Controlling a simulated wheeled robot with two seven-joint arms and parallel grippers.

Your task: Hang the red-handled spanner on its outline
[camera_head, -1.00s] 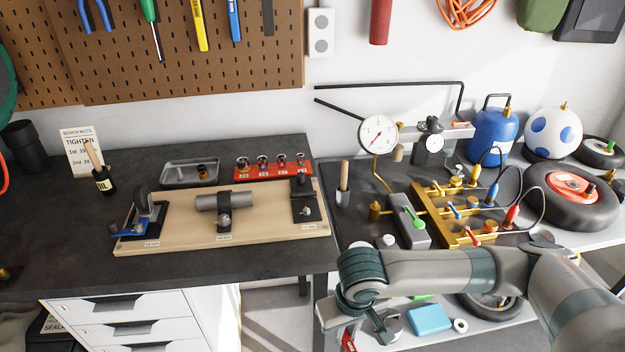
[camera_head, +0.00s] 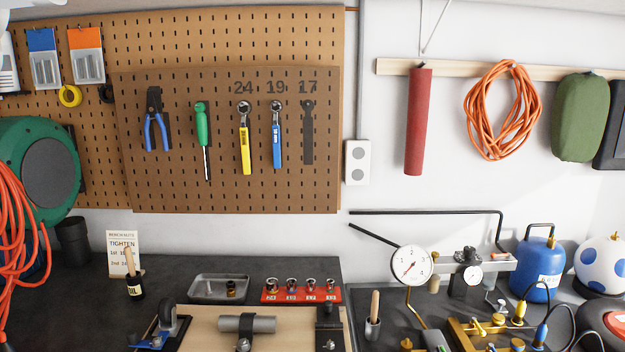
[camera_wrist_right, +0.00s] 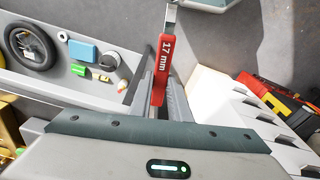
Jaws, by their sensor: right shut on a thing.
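The red-handled spanner (camera_wrist_right: 161,66), marked 17 mm, is in my right gripper (camera_wrist_right: 160,105) in the right wrist view. The jaws are shut on its red handle, and its metal shaft runs up past the top edge. The head view shows neither gripper. The dark spanner outline (camera_head: 308,135) under the number 17 is bare, at the right of the brown pegboard (camera_head: 220,195). A yellow spanner (camera_head: 244,145) hangs under 24 and a blue spanner (camera_head: 277,140) under 19. The spanner's head is out of view.
Pliers (camera_head: 155,125) and a green screwdriver (camera_head: 203,130) hang left of the spanners. Below stand a wooden fixture board (camera_head: 200,318), a red socket rail (camera_head: 300,296) and a dial gauge (camera_head: 411,265). A white socket box (camera_head: 357,162) is right of the pegboard.

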